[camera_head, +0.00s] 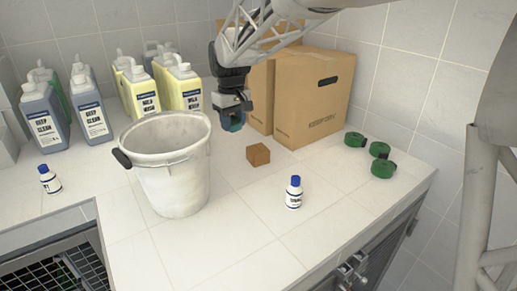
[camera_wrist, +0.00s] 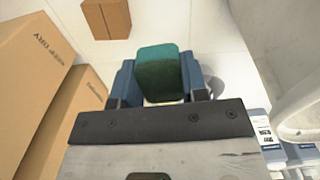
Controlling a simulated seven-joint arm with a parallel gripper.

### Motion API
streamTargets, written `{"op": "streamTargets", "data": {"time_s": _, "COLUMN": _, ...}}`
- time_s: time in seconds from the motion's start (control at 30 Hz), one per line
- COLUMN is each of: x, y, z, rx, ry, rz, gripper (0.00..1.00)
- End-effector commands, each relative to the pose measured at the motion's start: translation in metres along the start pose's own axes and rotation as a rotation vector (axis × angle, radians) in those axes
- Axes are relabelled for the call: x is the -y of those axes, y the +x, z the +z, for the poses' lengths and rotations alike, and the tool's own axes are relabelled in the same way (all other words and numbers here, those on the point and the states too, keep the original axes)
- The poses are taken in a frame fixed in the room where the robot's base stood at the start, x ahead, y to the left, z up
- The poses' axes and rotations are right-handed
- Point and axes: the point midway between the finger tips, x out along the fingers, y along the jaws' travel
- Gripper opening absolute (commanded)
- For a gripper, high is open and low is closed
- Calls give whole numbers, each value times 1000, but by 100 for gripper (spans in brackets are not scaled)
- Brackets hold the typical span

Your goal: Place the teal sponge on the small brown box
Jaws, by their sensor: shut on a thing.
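My gripper (camera_head: 233,112) is shut on the teal sponge (camera_head: 234,126) and holds it in the air above the counter. In the wrist view the sponge (camera_wrist: 160,72) sits between the two blue fingers of my gripper (camera_wrist: 160,82). The small brown box (camera_head: 258,154) rests on the counter, lower than the sponge and to its right in the head view. It also shows at the top left of the wrist view (camera_wrist: 106,18), apart from the sponge.
A large white bucket (camera_head: 170,165) stands left of the gripper. Big cardboard boxes (camera_head: 312,100) stand behind. A small blue-capped bottle (camera_head: 293,194) and several green rolls (camera_head: 383,168) are to the right. Jugs (camera_head: 90,118) line the back left.

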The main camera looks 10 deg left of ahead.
Motion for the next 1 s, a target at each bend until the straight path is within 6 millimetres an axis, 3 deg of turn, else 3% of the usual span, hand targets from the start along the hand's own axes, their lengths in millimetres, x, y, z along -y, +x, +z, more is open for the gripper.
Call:
{"op": "streamTargets", "data": {"time_s": 0.4, "x": -16, "y": 25, "z": 99, "rx": 1, "ry": 40, "rz": 0, "gripper": 19}}
{"op": "streamTargets", "data": {"time_s": 0.6, "x": -18, "y": 36, "z": 136, "rx": 0, "ry": 54, "rz": 0, "gripper": 19}}
{"op": "streamTargets", "data": {"time_s": 0.8, "x": -18, "y": 44, "z": 156, "rx": 0, "ry": 62, "rz": 0, "gripper": 19}}
{"op": "streamTargets", "data": {"time_s": 1.0, "x": -18, "y": 46, "z": 161, "rx": 1, "ry": 63, "rz": 0, "gripper": 19}}
